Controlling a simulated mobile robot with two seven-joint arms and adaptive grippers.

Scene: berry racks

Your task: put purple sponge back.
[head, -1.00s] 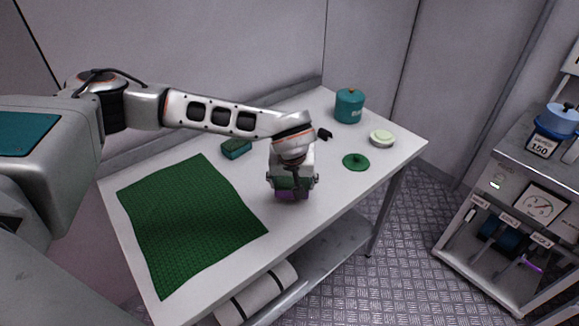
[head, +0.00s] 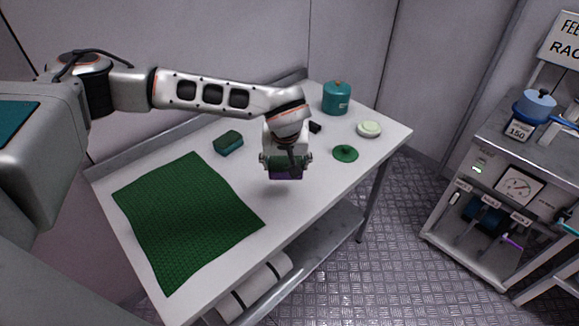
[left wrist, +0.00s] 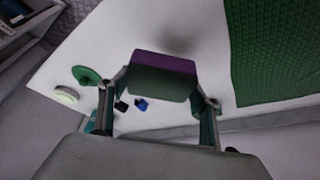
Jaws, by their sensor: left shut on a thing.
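The purple sponge (head: 285,176) has a purple layer and a dark green layer. My left gripper (head: 286,164) is shut on it and holds it over the white table, with a shadow on the table beside it. In the left wrist view the sponge (left wrist: 163,77) sits between the two fingers of the gripper (left wrist: 160,95). The gripper hides part of the sponge in the head view. My right gripper is not in view.
A green mat (head: 186,218) covers the table's left front. A teal-green sponge (head: 228,143), a teal canister (head: 337,97), a green lid (head: 345,153) and a pale round dish (head: 369,129) stand on the table (head: 308,205). A metal rack (head: 462,180) stands at the right.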

